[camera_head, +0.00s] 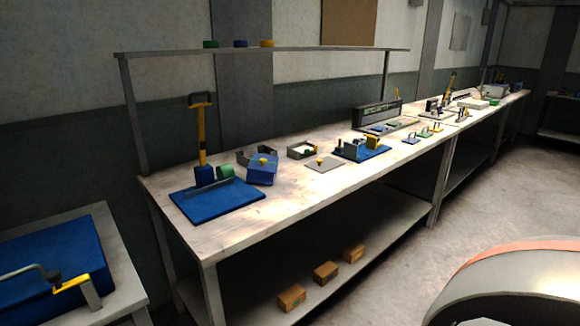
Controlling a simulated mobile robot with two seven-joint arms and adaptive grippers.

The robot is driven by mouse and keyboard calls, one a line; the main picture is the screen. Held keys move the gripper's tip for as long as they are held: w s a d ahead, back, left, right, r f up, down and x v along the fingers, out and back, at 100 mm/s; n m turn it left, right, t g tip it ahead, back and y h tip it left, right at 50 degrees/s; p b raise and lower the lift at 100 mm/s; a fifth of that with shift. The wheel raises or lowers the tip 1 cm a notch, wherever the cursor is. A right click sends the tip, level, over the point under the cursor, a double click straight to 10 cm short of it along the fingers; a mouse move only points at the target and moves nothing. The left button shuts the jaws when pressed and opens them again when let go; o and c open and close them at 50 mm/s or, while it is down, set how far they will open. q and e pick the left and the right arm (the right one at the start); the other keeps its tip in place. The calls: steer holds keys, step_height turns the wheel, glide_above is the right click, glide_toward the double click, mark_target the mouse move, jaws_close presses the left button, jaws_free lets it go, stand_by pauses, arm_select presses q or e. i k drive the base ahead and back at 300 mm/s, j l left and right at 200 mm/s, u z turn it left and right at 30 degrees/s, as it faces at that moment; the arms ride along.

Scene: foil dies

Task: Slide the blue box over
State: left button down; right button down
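A small blue box (261,174) with a yellow piece on top sits on the long workbench (290,205), right of a blue mat (222,205). It looks slightly tilted. A much larger blue block (62,252) lies on a separate low table at the left; I cannot tell which of the two the task means. Neither of my grippers is in view, so nothing is seen held.
A yellow-handled tool (202,135) stands upright behind the mat, beside a green roll (224,172). A grey plate (324,164) and fixtures on a blue base (362,152) lie farther along. A shelf (270,50) runs above. The floor (470,200) at right is clear.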

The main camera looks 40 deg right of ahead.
mark_target(263, 179)
steer(key=z, duration=1.6)
steer(key=i+j+z, duration=0.15)
steer(key=z, duration=0.25)
steer(key=i+j+z, duration=0.2)
steer(key=z, duration=0.25)
